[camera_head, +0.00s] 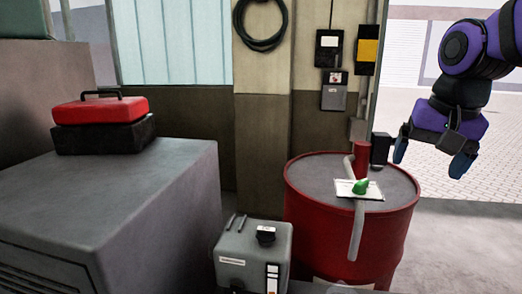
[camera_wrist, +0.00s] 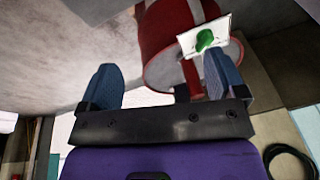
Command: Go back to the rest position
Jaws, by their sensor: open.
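My gripper (camera_head: 432,154) hangs at the right side of the head view, with its two blue fingertips spread wide and nothing between them. It is to the right of the red drum (camera_head: 300,215) and a little above the height of its top, apart from it. In the wrist view my gripper (camera_wrist: 165,85) also shows open and empty, with the drum (camera_wrist: 160,28) beyond the fingers.
A green object (camera_head: 361,186) lies on a white sheet (camera_head: 345,190) on the drum. A grey box (camera_head: 240,262) stands left of the drum. A red toolbox (camera_head: 100,110) sits on a large grey cabinet (camera_head: 120,190). A coiled cable (camera_head: 261,44) hangs on the wall. Paved floor is open at right.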

